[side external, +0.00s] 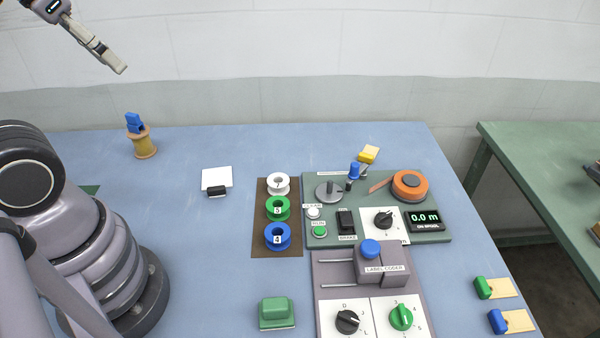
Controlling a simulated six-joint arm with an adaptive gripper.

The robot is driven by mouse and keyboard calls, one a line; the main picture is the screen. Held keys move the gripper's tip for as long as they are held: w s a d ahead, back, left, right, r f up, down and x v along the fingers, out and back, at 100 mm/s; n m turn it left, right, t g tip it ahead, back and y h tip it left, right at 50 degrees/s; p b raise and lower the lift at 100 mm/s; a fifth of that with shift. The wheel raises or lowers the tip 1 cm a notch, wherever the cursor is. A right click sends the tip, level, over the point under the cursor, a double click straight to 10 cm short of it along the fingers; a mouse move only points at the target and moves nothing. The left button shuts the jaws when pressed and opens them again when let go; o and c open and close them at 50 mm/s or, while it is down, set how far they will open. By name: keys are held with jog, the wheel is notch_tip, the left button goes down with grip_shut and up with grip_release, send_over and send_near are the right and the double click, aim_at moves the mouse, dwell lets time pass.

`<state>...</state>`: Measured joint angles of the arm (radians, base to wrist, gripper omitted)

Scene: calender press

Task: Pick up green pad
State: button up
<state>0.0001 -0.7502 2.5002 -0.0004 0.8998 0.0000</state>
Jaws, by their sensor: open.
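A green block with a raised top (277,312), which looks like the green pad, sits on the blue table near the front edge, left of the label coder. A smaller green piece (483,288) is on a tan plate at the right front. My gripper (119,67) is high at the top left, far above and away from both. It is seen from the side, open, with nothing visible in it.
The label coder (384,268) and the spool panel (436,236) stand right of the green block. Green, white and blue spools (277,236) stand on a brown mat behind it. A blue piece (497,321) lies right front.

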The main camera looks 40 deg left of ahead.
jog(key=o, duration=0.7)
jog(key=w+d+f+n+g+h, duration=0.25)
jog(key=w+d+f+g, duration=0.35)
jog(key=w, duration=0.3)
jog(key=n+g+h, duration=0.7)
jog(key=g+h, duration=0.1)
send_near(274, 298)
jog(key=shift+g, duration=0.3)
jog(key=s+d+f, duration=0.1)
jog(key=d, duration=0.1)
jog(key=s+d+f, duration=0.1)
jog(key=d+f, duration=0.1)
jog(key=shift+s+f, duration=0.1)
jog(key=shift+s, duration=0.15)
jog(key=shift+x, duration=2.95)
